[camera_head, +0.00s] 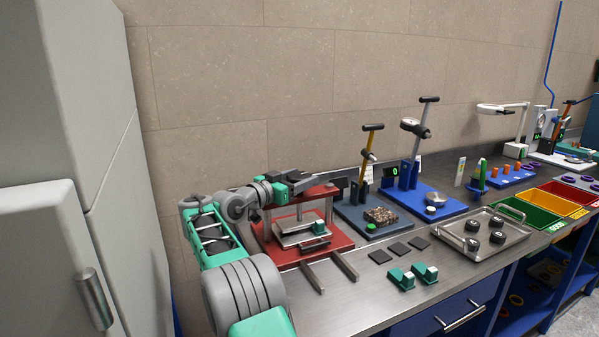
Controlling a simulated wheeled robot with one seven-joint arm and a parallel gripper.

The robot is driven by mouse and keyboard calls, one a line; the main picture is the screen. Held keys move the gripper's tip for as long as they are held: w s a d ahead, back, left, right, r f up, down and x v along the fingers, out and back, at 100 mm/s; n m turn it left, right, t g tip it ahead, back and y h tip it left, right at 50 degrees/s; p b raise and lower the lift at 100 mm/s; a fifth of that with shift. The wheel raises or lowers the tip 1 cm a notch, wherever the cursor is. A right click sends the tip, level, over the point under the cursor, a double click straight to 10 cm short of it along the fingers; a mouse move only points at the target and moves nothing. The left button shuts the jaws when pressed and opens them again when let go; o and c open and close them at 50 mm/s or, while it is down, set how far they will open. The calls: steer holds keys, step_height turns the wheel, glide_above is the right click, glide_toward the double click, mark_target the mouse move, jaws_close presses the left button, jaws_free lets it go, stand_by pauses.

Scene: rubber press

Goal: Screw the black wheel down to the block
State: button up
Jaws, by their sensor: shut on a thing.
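The red press (338,243) stands on the steel bench at the left, with a red top block (322,191) on grey posts. My gripper (303,183) is over the top of this block, reached by my arm from the left. It is shut on the black wheel there. The wheel is small and dark against the dark gripper, and its outline is mostly hidden. I cannot tell how far the wheel stands above the block. Below, a metal plate (292,236) with a green-and-white piece (319,228) sits between the posts.
Two metal rails (343,265) stick out in front of the press. A blue lever stand (437,205) and a steel tray (466,246) with black round pieces are farther right.

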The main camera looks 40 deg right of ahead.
steer(key=shift+g, duration=0.3)
steer(key=o, duration=1.2)
steer(key=shift+d+m, duration=0.15)
steer(key=shift+m, duration=0.15)
steer(key=shift+o, duration=1)
